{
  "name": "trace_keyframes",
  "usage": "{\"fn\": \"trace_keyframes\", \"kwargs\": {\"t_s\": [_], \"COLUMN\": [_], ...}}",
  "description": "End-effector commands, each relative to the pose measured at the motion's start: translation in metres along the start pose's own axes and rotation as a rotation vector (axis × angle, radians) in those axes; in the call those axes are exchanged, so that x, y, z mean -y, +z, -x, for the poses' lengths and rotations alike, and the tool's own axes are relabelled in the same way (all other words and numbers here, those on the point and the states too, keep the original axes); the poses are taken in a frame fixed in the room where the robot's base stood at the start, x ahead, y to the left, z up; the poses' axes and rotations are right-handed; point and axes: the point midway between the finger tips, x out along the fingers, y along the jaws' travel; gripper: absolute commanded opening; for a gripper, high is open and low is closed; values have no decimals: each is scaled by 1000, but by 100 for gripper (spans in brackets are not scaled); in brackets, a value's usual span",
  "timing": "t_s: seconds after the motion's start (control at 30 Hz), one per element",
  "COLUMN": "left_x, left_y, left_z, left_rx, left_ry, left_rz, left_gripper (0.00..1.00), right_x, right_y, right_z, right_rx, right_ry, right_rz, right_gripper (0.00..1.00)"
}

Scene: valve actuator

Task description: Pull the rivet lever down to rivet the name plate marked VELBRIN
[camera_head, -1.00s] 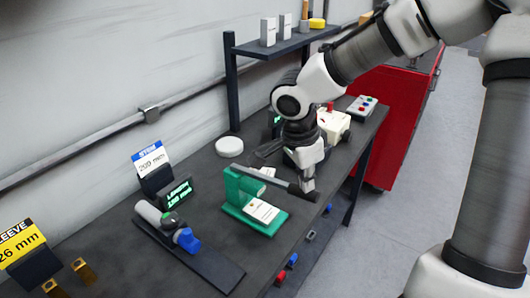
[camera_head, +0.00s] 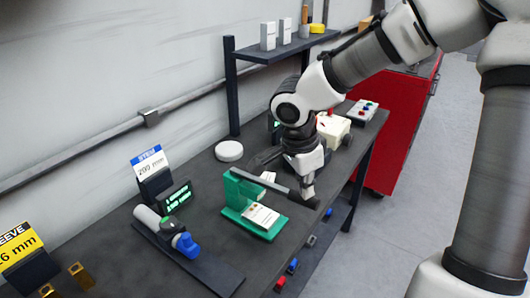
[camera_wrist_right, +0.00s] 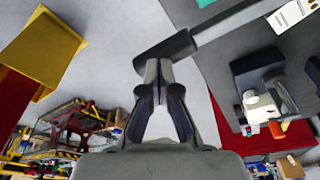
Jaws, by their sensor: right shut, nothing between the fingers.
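The green rivet press (camera_head: 233,190) stands on the dark bench. Its dark rivet lever (camera_head: 270,183) reaches right, sloping slightly down, with a thicker grip at its end. A white plate (camera_head: 262,216) lies on the press base below the lever; its marking is too small to read. My right gripper (camera_head: 308,192) points down at the lever's grip end, shut and empty. In the right wrist view the shut fingertips (camera_wrist_right: 158,65) overlap the lever's end (camera_wrist_right: 165,48); I cannot tell if they touch. My left gripper is not in view.
A tool with a blue part (camera_head: 186,243) lies on a dark board left of the press. A small green-lit display (camera_head: 177,197) and a white disc (camera_head: 229,151) stand behind. A red cabinet (camera_head: 385,130) is beyond the bench.

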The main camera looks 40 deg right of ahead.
Motion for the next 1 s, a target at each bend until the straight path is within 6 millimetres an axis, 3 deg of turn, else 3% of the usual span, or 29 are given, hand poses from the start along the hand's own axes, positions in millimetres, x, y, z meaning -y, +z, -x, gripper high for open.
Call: {"fn": "trace_keyframes", "kwargs": {"t_s": [1.0], "left_x": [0], "left_y": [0], "left_z": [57], "left_rx": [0], "left_ry": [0], "left_rz": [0], "left_gripper": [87], "right_x": [23], "right_y": [-1], "right_z": [73], "right_rx": [0], "right_ry": [-1], "right_rz": [0], "right_gripper": [0]}}
